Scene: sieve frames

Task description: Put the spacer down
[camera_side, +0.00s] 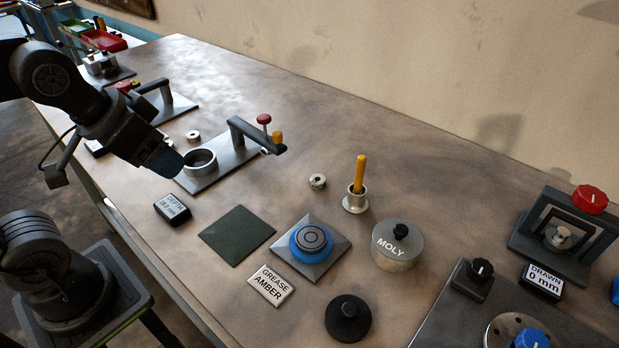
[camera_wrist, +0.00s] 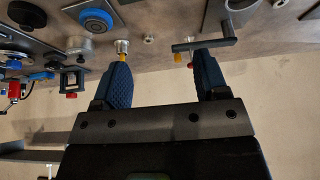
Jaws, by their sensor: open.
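My gripper (camera_wrist: 162,58) is open, with its two blue fingers wide apart and nothing held between them. In the side view my gripper (camera_side: 170,164) is at the left, beside the grey ring-shaped cup (camera_side: 200,167) on a metal plate. I cannot tell for sure which part is the spacer. A small metal ring (camera_side: 317,181) lies on the bench, and it shows beyond the fingers in the wrist view (camera_wrist: 149,39). Another small ring (camera_side: 193,136) lies behind the cup. How far the fingertips are from the cup is hard to judge.
A bracket arm (camera_side: 255,135) with red and orange knobs rises over the cup's plate. A depth readout (camera_side: 172,208), green mat (camera_side: 237,235), blue-ringed holder (camera_side: 312,243), grease label (camera_side: 271,286), MOLY tin (camera_side: 397,247) and yellow-handled brush (camera_side: 359,178) stand nearby. Bench between them is clear.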

